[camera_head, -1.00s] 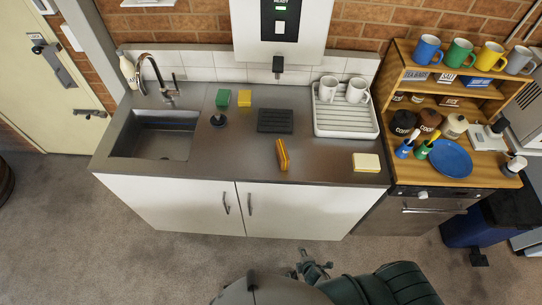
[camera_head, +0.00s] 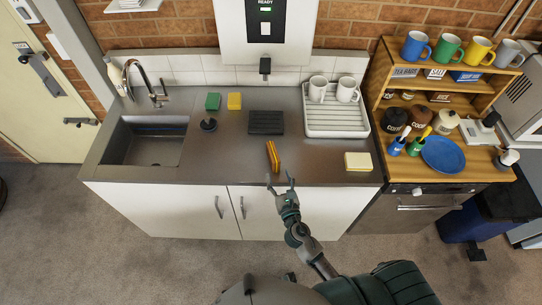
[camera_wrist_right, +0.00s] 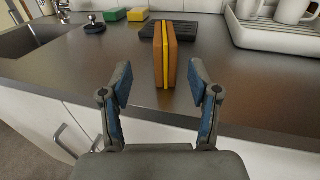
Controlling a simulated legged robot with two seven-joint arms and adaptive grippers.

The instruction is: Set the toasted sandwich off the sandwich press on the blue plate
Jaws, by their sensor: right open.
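The toasted sandwich (camera_head: 272,156), brown with a yellow layer, stands on edge on the bare steel counter near its front. It also shows upright in the right wrist view (camera_wrist_right: 166,55). A dark ribbed plate (camera_head: 266,122), which looks like the sandwich press, lies behind it, apart from it. The blue plate (camera_head: 443,155) lies on the wooden unit at the right. My right gripper (camera_head: 280,181) is open and empty at the counter's front edge, just short of the sandwich. In the right wrist view its fingers (camera_wrist_right: 162,84) are spread, with the sandwich ahead between them. My left gripper is out of view.
A pale yellow block (camera_head: 358,161) lies to the right of the sandwich. A white rack (camera_head: 337,128) with two mugs stands behind. A dark round-based item (camera_head: 208,125), sponges and the sink (camera_head: 146,147) are left.

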